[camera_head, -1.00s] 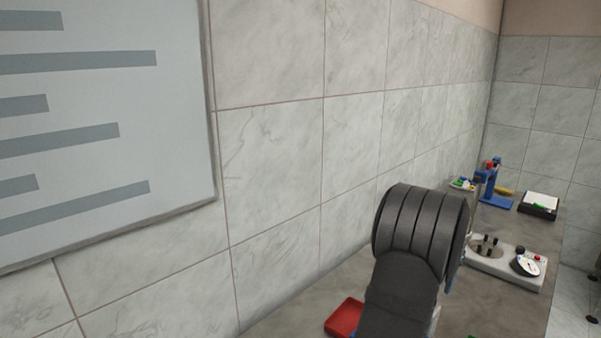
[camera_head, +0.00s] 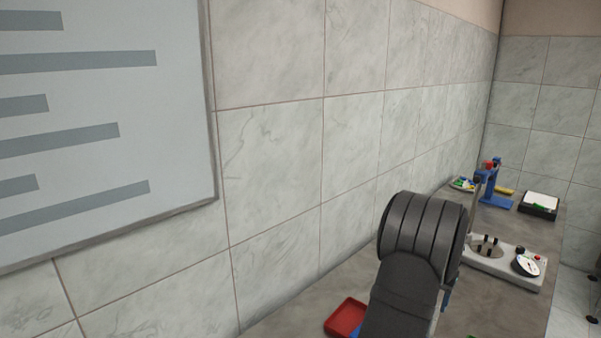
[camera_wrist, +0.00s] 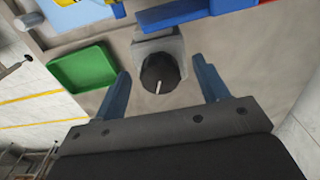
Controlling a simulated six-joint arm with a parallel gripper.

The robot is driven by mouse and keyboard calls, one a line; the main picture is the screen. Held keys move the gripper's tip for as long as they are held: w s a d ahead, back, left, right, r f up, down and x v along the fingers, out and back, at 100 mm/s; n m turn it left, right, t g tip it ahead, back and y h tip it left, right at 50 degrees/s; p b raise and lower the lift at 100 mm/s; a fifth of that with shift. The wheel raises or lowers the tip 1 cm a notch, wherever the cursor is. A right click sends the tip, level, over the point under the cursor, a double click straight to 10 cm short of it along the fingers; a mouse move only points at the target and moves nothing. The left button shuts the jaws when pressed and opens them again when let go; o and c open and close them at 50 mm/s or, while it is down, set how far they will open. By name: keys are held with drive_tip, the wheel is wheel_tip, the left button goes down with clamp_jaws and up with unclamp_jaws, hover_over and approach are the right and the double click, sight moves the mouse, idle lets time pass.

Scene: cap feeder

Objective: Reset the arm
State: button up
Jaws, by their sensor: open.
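My gripper (camera_wrist: 164,82) shows in the wrist view with its two blue fingers wide apart and nothing between them. Beyond the fingertips is a grey block with a round black knob (camera_wrist: 158,72) that bears a white mark. The knob appears between the fingers in the picture; I cannot tell how far below them it is. In the head view my dark arm covers part of the bench, and the fingers are hidden there.
A green tray (camera_wrist: 82,70) lies left of the knob. In the head view a red tray (camera_head: 345,317) is by the wall, a light fixture with a dial (camera_head: 489,262) is at right, and a blue stand (camera_head: 492,190) and a black box (camera_head: 539,206) are farther back.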

drive_tip(key=shift+m, duration=0.3)
